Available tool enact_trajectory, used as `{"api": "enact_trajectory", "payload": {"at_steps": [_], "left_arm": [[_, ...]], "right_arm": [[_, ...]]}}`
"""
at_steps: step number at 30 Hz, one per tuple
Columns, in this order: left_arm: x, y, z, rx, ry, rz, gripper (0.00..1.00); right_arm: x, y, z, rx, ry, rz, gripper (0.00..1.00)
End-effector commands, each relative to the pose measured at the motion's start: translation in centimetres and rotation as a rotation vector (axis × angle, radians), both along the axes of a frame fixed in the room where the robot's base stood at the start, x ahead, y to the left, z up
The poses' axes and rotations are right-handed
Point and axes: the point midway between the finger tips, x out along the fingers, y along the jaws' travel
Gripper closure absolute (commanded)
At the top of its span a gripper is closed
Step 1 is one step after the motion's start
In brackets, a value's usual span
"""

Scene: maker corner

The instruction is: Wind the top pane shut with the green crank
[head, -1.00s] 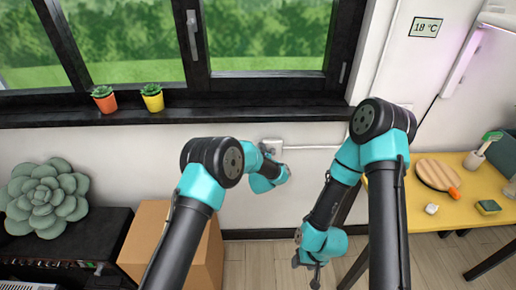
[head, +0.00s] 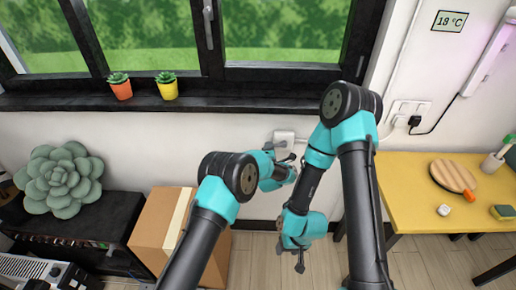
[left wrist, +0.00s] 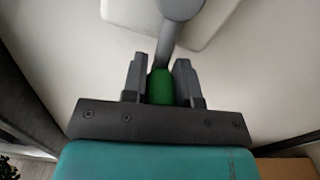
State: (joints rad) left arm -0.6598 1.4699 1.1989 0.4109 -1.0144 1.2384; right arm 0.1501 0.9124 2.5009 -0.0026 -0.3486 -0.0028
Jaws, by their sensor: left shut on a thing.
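The green crank knob (left wrist: 160,86) sits between the two fingers of my left gripper (left wrist: 160,72) in the left wrist view. The gripper is shut on it. A grey crank arm (left wrist: 168,42) runs from the knob to a round grey hub at the top of that view, in front of a white wall plate (left wrist: 130,14). In the head view my left gripper (head: 287,172) is just below the white wall box (head: 284,138), and the knob is hidden there. My right gripper (head: 299,264) hangs low, clear of the wall; its finger opening is unclear. The top pane cannot be made out.
The dark window frame (head: 240,107) spans the wall above, with an orange pot (head: 121,90) and a yellow pot (head: 168,90) on its sill. A yellow table (head: 405,190) is on the right.

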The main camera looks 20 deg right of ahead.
Motion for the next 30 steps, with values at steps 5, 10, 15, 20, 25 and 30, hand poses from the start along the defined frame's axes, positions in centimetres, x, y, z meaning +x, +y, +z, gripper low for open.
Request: {"api": "enact_trajectory", "payload": {"at_steps": [5, 10, 15, 20, 25, 30], "left_arm": [[-0.27, -0.53, -0.22, -0.009, 0.006, -0.007, 1.0], [-0.26, -0.5, -0.22, -0.009, 0.006, -0.007, 1.0], [-0.25, -0.5, -0.21, -0.008, 0.006, -0.007, 0.66], [-0.23, -0.5, -0.14, -0.008, 0.005, -0.006, 0.51], [-0.21, -0.5, -0.11, -0.008, 0.004, -0.006, 0.47], [-0.3, -0.47, -0.08, -0.008, 0.004, -0.006, 0.47]], "right_arm": [[0.0, -0.01, 0.0, 0.0, 0.0, 0.0, 0.47], [0.0, -0.01, 0.0, 0.0, 0.0, 0.0, 0.47], [0.0, -0.01, 0.0, 0.0, 0.0, 0.0, 0.47], [0.0, 0.0, 0.0, 0.0, 0.0, 0.0, 0.47], [0.0, 0.0, 0.0, 0.0, 0.0, 0.0, 0.47], [0.0, 0.0, 0.0, 0.0, 0.0, 0.0, 0.47]]}}
